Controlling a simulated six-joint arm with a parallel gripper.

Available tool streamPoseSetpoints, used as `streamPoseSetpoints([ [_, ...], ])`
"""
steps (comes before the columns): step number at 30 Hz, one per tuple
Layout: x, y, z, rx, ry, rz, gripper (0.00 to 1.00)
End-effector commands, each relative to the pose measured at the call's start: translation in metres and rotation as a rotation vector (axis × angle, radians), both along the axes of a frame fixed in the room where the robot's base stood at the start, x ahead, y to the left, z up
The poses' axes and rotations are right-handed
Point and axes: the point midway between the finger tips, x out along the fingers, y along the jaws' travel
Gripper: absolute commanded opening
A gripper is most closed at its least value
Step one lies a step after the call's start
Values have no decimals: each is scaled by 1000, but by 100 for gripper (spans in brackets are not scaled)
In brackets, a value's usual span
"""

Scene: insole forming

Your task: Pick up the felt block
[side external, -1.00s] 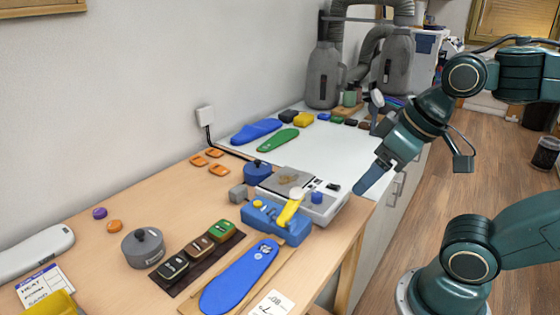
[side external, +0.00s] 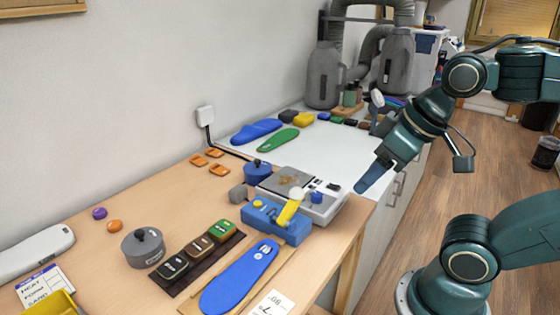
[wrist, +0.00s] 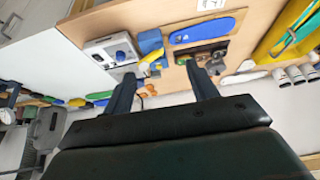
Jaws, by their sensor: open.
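A small grey block (side external: 238,194), which looks like the felt block, sits on the wooden table left of the grey-and-white machine (side external: 322,207). It is close to a round dark blue container (side external: 257,172) and behind the blue clamp-like device (side external: 277,222). My gripper (side external: 363,190) is in the air just right of the machine, well apart from the block. In the wrist view my gripper (wrist: 161,76) shows two separated fingers with nothing held between them. I cannot pick out the grey block in the wrist view.
A blue insole (side external: 240,278), a dark strip with several coloured blocks (side external: 198,254) and a grey lidded pot (side external: 143,248) stand toward the front. Blue and green insoles (side external: 276,140) lie on the white worktop behind. Bare wood lies left of the block.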

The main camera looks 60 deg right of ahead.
Motion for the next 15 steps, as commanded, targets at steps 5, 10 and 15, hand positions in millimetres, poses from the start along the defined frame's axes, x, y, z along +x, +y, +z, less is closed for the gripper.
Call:
streamPoseSetpoints([
  [5, 2, 0, 2, 4, 2, -8, 58],
  [10, 14, -1, 10, 24, 19, -52, 58],
  [15, 39, -3, 24, 65, 50, -142, 58],
])
